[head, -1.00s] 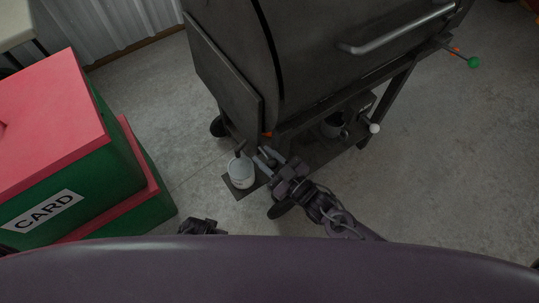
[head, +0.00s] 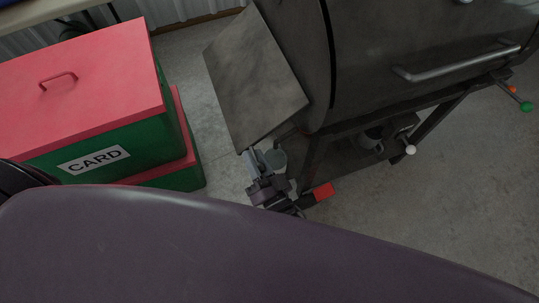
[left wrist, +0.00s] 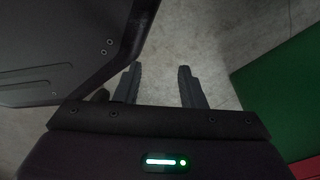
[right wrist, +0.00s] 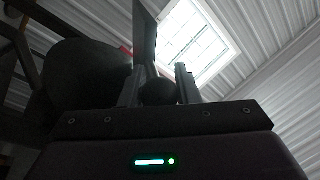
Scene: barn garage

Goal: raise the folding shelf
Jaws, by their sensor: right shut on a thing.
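The folding shelf (head: 255,80) is a dark grey panel on the left side of the black grill. In the head view it slants outward, its lower edge away from the grill body. My right gripper (head: 257,161) is at its lower corner. In the right wrist view a dark round knob (right wrist: 158,92) sits between the fingers, under the shelf panel (right wrist: 146,35), which shows nearly edge-on. The right gripper is shut on the shelf's knob. My left gripper (left wrist: 159,86) is open and empty over bare floor in the left wrist view.
The grill (head: 430,45) with its front handle (head: 455,65) stands at the right. A green bin with a red lid (head: 80,75), marked CARD, is at the left. A red piece (head: 323,191) shows near the grill's leg.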

